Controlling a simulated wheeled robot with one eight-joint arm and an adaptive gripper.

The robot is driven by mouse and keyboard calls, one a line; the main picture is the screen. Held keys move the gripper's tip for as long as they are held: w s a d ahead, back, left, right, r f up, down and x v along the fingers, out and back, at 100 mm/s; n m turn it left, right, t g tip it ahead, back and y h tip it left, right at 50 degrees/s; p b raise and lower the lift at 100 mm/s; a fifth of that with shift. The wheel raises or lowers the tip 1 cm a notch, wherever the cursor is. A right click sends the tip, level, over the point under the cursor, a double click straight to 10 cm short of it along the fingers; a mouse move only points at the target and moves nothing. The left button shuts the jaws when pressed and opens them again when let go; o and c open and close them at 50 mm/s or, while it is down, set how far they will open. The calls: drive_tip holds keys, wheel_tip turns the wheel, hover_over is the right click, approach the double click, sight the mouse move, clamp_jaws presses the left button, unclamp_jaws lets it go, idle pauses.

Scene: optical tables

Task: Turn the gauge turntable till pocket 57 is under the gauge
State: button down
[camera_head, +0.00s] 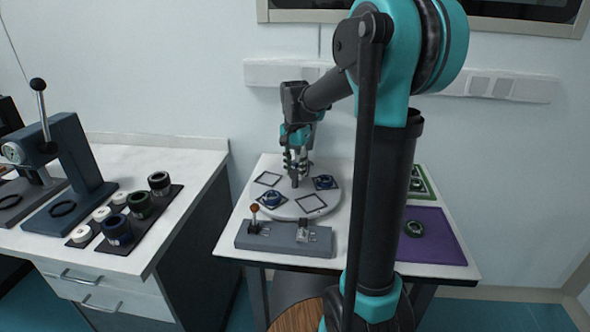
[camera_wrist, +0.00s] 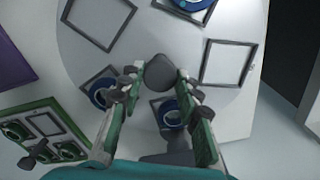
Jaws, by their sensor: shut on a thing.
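The turntable is a pale round disc (camera_head: 291,207) on the white table, with square framed pockets. One empty frame (camera_wrist: 228,63) and another (camera_wrist: 100,20) show in the wrist view. Blue rings lie in other pockets: one (camera_wrist: 103,92) beside a finger, one (camera_wrist: 170,113) between my fingers and one (camera_wrist: 190,5) at the top edge. My gripper (camera_wrist: 160,82) points down over the disc and is shut on a dark upright knob (camera_wrist: 158,70), which also shows in the head view (camera_head: 295,182). Pocket numbers are unreadable. I cannot identify the turntable's gauge.
A grey block (camera_head: 284,239) with a brown-balled lever (camera_head: 254,209) stands at the table's front. A purple mat (camera_head: 445,245) and a green tray (camera_head: 424,178) are on the right. A separate bench (camera_head: 190,172) on the left holds presses and rings.

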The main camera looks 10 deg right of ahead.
sight(295, 172)
drive_tip(key=c, duration=1)
unclamp_jaws()
drive_tip(key=shift+c, duration=0.2)
wheel_tip(295, 172, up, 12)
